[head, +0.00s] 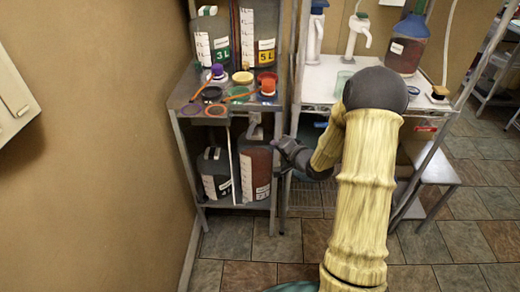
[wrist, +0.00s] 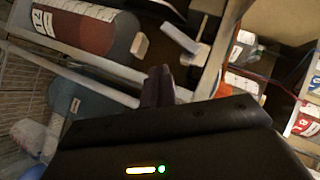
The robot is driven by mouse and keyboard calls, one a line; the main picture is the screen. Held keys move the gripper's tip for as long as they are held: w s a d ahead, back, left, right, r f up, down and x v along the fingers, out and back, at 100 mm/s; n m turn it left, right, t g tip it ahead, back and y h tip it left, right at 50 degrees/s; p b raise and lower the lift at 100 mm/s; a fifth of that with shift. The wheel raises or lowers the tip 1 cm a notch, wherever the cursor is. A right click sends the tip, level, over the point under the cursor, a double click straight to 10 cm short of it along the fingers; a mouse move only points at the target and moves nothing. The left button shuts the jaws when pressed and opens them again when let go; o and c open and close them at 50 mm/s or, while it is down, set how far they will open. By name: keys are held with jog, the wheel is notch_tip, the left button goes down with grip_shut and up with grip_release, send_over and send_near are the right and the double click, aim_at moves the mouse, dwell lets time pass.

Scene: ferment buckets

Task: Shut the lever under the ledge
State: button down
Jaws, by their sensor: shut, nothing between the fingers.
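Under the ledge (head: 225,117) of the left rack, a pale lever-like part (head: 254,131) hangs above a bucket of dark red liquid (head: 262,165). In the tilted wrist view, a pale grey bar (wrist: 180,38) stands out near the ledge's underside, and a small pale block (wrist: 140,45) sits at the end of the red bucket (wrist: 95,28). I cannot tell for sure which is the lever's handle. My gripper (head: 281,146) is at the right front of the red bucket, just below ledge height. Its dark fingers (wrist: 159,82) are shut and empty, pointing toward the bar and apart from it.
Lids and bottles crowd the ledge top, including an orange-capped bottle (head: 268,84). A dark bucket (head: 214,172) stands left of the red one. A rack post (head: 278,190) is close to my gripper. A white-topped table (head: 325,80) stands right. Tiled floor in front is clear.

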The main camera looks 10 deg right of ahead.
aim_at(251, 128)
jog(key=d+f+m+t+y+b, duration=0.4)
jog(key=f+m+t+b, duration=0.1)
jog(key=f+m+b, duration=0.1)
jog(key=shift+s+d+f+y+b, duration=0.2)
jog(key=shift+f+y+b, duration=0.2)
jog(key=shift+f, duration=0.5)
jog(key=shift+w+a, duration=0.1)
jog(key=shift+a, duration=0.05)
jog(key=s+a+r+b+x, duration=0.1)
jog(key=a+x, duration=0.1)
jog(key=x, duration=1)
jog(key=shift+a, duration=0.25)
jog(key=shift+w+d, duration=0.1)
